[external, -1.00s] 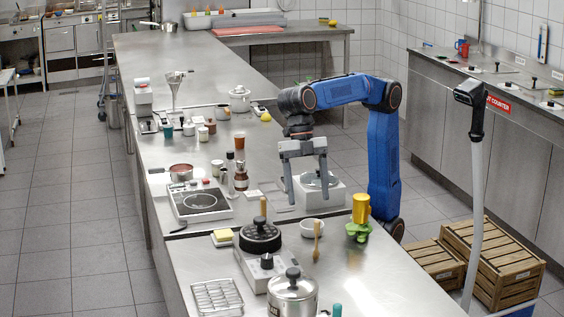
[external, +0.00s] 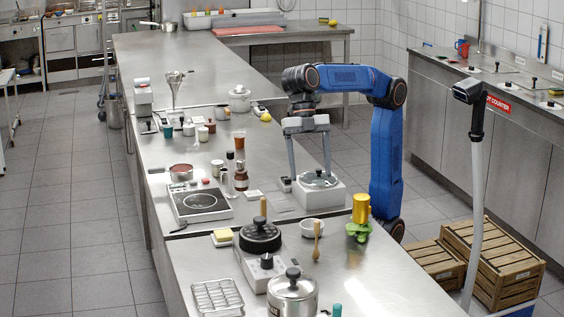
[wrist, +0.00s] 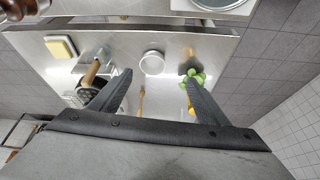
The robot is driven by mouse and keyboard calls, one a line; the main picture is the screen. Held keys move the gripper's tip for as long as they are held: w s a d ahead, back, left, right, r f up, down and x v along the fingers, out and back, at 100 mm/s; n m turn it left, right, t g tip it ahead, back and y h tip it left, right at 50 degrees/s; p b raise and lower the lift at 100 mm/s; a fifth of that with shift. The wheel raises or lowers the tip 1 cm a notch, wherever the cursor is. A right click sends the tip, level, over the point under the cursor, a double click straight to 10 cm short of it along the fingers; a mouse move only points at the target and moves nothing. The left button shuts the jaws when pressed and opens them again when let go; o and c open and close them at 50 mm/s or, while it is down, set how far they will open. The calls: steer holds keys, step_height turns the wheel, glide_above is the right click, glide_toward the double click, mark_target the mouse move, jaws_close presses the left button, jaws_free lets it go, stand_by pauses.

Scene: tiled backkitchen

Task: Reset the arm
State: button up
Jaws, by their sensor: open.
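My gripper (external: 310,174) is open and empty, its two grey fingers pointing down over the steel counter (external: 250,150). In the external view the fingertips show in front of or above a white scale (external: 320,197) with a round plate; I cannot tell the exact height gap.
A pepper mill (external: 241,177) and hotplate (external: 198,203) are left. Wooden crates (external: 490,262) stand on the floor at right.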

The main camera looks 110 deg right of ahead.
steer(key=s+d+f+m+t+y, duration=0.1)
steer(key=s+d+f+m+t, duration=0.1)
steer(key=s+d+m, duration=0.65)
steer(key=s+d+f+m+t+y, duration=0.15)
steer(key=s+d+m, duration=0.25)
steer(key=s+d, duration=0.8)
steer(key=d+f+m+h, duration=0.1)
steer(key=d+f+h, duration=0.1)
steer(key=d+f, duration=0.3)
steer(key=s+d+f+m+h, duration=0.1)
steer(key=d+f+h, duration=0.2)
steer(key=f, duration=1)
steer(key=s+d+f+m+t+h, duration=0.1)
steer(key=d+f+m+h, duration=0.1)
steer(key=d+f, duration=0.5)
step_height(320, 180, down, 2)
steer(key=shift+s+d+f, duration=0.1)
steer(key=shift+s+d, duration=0.05)
steer(key=shift+d, duration=0.05)
